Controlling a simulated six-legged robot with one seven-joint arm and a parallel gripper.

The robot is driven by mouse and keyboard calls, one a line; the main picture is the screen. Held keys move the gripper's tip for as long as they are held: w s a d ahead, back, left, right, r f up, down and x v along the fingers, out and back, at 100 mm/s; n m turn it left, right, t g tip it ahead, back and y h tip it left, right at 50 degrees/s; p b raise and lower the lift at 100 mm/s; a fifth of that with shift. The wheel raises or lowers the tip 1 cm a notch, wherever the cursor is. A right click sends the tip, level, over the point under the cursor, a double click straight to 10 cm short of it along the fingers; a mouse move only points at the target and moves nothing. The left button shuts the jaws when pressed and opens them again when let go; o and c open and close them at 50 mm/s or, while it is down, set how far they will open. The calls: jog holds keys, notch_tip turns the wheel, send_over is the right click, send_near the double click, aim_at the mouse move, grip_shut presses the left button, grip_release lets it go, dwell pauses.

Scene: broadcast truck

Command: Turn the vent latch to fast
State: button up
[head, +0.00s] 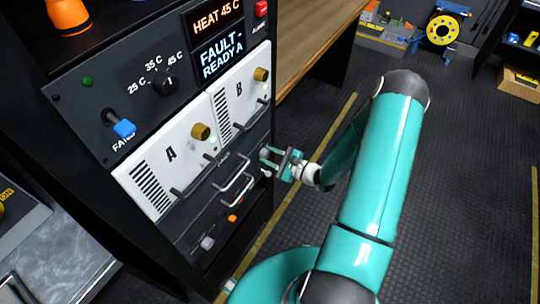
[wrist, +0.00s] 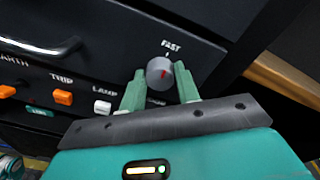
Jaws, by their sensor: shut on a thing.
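The vent latch is a round grey knob (wrist: 160,73) with a red mark on its face, on a dark panel in the wrist view. The word FAST (wrist: 171,46) is printed just above it, with a short white tick between. The red mark is near the middle of the face; its exact pointing is hard to tell. My gripper (wrist: 160,85) is shut on the knob, one green finger on each side. Lettering below the knob is mostly hidden by my gripper. In the head view my gripper (head: 280,162) is at the right edge of the rack.
Left of the knob are a white LAMP switch (wrist: 102,107), an orange TRIP switch (wrist: 62,97) and a metal handle (wrist: 45,48). White modules A (head: 165,165) and B (head: 241,97) with handles sit above in the rack. The dark floor (head: 445,180) right of my arm is clear.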

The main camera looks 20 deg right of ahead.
jog(key=shift+r, duration=0.1)
jog(key=o, duration=1)
jog(key=shift+c, duration=0.2)
jog(key=f+v, duration=0.1)
jog(key=v, duration=1.2)
jog(key=shift+s+d+r, duration=0.25)
jog(key=shift+s+r, duration=0.05)
jog(key=shift+r, duration=0.2)
